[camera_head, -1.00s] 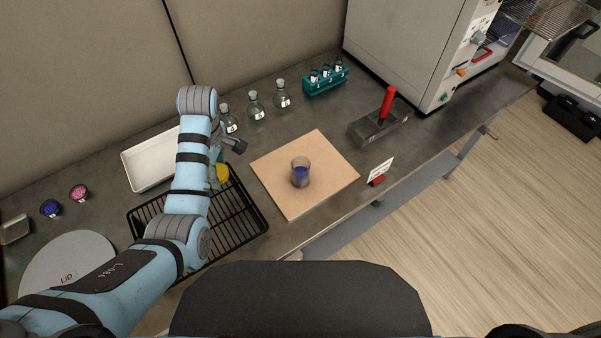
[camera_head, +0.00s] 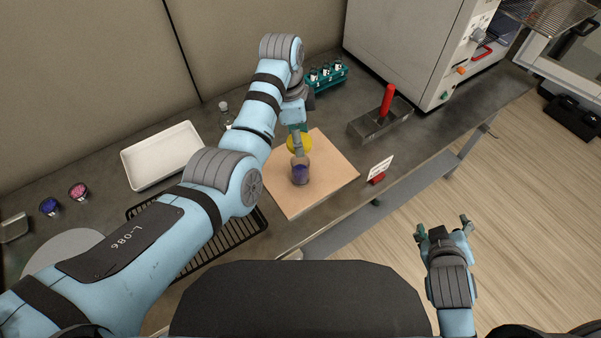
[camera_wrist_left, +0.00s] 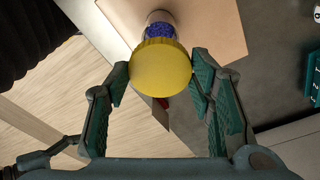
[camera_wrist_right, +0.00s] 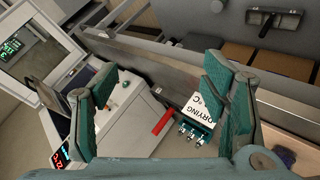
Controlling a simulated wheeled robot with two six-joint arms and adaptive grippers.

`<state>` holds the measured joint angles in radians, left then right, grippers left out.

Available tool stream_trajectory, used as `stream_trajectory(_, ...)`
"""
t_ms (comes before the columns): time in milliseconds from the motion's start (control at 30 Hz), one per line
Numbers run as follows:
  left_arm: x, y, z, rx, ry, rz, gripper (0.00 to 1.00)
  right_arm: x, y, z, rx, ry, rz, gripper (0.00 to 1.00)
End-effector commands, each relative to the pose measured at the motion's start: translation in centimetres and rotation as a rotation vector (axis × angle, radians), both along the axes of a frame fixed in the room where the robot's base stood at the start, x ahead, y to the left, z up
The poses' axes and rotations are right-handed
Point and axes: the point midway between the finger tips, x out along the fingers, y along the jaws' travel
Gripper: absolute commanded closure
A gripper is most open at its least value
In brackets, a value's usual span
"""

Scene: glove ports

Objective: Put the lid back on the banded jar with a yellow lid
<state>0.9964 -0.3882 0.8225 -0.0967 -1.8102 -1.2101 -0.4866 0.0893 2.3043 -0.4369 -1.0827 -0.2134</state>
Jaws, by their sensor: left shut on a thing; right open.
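The jar (camera_head: 300,174) is clear with blue-purple contents and stands upright on the tan board (camera_head: 325,194). Its band cannot be made out. My left gripper (camera_head: 299,130) is shut on the yellow lid (camera_head: 299,144), holding it by its rim. In the left wrist view the lid (camera_wrist_left: 161,70) is between the two fingers, with the jar (camera_wrist_left: 160,25) partly hidden behind it. In the head view the lid is just above and behind the jar's mouth; I cannot tell whether they touch. My right gripper (camera_head: 442,227) is open and empty, over the floor side away from the bench.
A black wire rack (camera_head: 190,258) and a white tray (camera_head: 162,155) lie left of the board. A block with a red handle (camera_head: 386,102), a small sign (camera_head: 380,168) and a teal vial rack (camera_head: 325,76) stand around the board. A flask (camera_head: 225,117) shows behind my left arm.

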Motion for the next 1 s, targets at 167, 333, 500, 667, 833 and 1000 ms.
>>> stream_trajectory(167, 0.0, -0.4, 0.2, 0.000, 0.000, -0.060, 0.62, 6.7, -0.9, 8.0, -0.559, -0.225, 0.233, 0.33)
stream_trajectory(333, 0.0, -0.4, 0.2, 0.000, 0.000, -0.064, 0.62, 12.4, 7.3, 13.3, -1.322, -0.345, 0.675, 0.33)
stream_trajectory(500, 0.0, -0.3, 0.2, 0.000, 0.002, -0.062, 0.62, 14.0, 18.0, 9.1, -1.915, -0.365, 1.204, 0.33)
stream_trajectory(667, 0.0, -0.3, 0.2, 0.000, 0.002, -0.061, 0.62, 12.7, 22.9, 2.5, -2.209, -0.368, 1.628, 0.33)
stream_trajectory(833, 0.0, -0.3, 0.2, 0.000, 0.002, -0.061, 0.62, 11.4, 24.2, -1.1, -2.306, -0.374, 1.848, 0.33)
stream_trajectory(1000, 0.0, -0.3, 0.2, 0.000, 0.002, -0.061, 0.62, 11.2, 24.3, -1.4, -2.313, -0.375, 1.870, 0.33)
